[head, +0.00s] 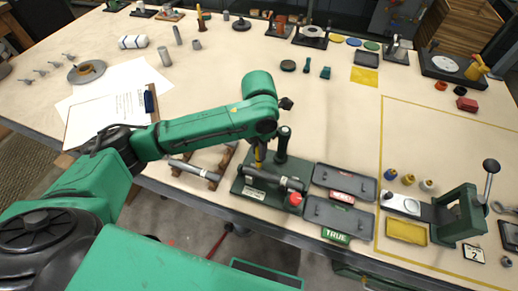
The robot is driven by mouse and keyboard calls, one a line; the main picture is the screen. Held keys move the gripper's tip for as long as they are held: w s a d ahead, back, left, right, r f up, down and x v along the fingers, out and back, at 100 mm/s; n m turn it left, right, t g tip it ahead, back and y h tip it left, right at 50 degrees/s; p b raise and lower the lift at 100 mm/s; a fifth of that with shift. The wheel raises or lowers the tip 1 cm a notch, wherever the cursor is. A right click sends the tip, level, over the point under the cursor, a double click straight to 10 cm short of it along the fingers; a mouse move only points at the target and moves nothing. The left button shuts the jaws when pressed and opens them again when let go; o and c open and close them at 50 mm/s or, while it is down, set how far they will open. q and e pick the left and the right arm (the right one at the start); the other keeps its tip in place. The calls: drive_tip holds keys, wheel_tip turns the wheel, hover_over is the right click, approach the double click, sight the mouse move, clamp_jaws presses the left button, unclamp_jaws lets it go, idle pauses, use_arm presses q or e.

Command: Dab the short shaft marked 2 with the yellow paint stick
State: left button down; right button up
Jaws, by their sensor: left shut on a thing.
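My left gripper (261,143) points down over the dark green fixture (246,191) at the table's front edge. It is shut on the yellow paint stick (260,154), which is mostly hidden by the hand. A grey shaft (275,180) lies across the fixture, just below the stick; I cannot tell whether they touch. Another grey shaft (193,170) lies on a wooden rack to the left. A card marked 2 (473,254) lies at the far right. No number is readable on the shafts. My right gripper is out of view.
A black-knobbed lever (283,140) and red button (295,199) stand at the fixture. Right of it are two grey trays (345,180), the nearer labelled TRUE. A green press (458,214) and several small bottles (408,179) stand farther right.

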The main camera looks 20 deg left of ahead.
use_arm(q)
drive_tip(key=shift+f, duration=0.2)
drive_tip(key=shift+f, duration=0.35)
idle(0.6)
drive_tip(key=shift+s+f+p, duration=0.15)
drive_tip(key=shift+p, duration=0.15)
idle(1.3)
wheel_tip(320, 180, up, 6)
drive_tip(key=p, duration=0.7)
idle(0.5)
